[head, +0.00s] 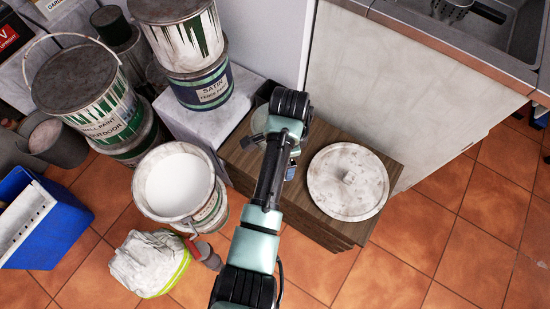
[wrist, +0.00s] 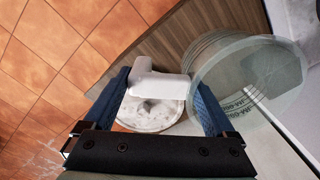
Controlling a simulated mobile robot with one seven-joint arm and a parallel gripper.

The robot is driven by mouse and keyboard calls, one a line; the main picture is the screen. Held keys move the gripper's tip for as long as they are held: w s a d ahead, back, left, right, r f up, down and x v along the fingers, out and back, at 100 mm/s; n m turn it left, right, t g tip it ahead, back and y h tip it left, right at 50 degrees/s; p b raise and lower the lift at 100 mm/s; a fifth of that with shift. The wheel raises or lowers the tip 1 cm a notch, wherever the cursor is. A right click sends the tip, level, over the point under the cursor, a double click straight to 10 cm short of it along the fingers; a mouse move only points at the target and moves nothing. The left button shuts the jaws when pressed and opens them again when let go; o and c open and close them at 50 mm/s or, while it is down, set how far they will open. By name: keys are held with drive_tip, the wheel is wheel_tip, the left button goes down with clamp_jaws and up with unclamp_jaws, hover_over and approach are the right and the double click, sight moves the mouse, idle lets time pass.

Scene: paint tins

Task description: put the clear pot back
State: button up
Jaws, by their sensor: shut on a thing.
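The clear pot (wrist: 235,88) is see-through, with printed lettering and a pale handle (wrist: 158,84). In the wrist view my gripper (wrist: 164,100) has its blue fingers on either side of this handle and is shut on it. The pot's body is to the right of the fingers. In the head view the pot (head: 259,120) is beside my arm, above the left part of the wooden box; the arm hides some of it. My gripper (head: 291,168) is mostly hidden under the arm there. I cannot tell whether the pot touches the box.
A round whitish lid (head: 347,181) lies on the wooden box (head: 388,174), right of my arm. To the left stand a white paint bucket (head: 178,185), stacked tins (head: 208,85) and a blue crate (head: 45,222). A white cabinet (head: 410,80) borders the box. The tiled floor at lower right is clear.

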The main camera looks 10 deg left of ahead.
drive_tip(key=w+a+f+m+b, duration=0.2)
drive_tip(key=a+f+m+b, duration=0.2)
drive_tip(key=a+m+b, duration=0.5)
drive_tip(key=shift+w+f+m+b, duration=0.15)
drive_tip(key=shift+f+m+b, duration=0.2)
drive_tip(key=shift+b, duration=0.25)
wheel_tip(320, 180, down, 8)
drive_tip(key=b, duration=0.3)
drive_tip(key=shift+f, duration=0.8)
drive_tip(key=o, duration=1.2)
drive_tip(key=shift+o, duration=0.2)
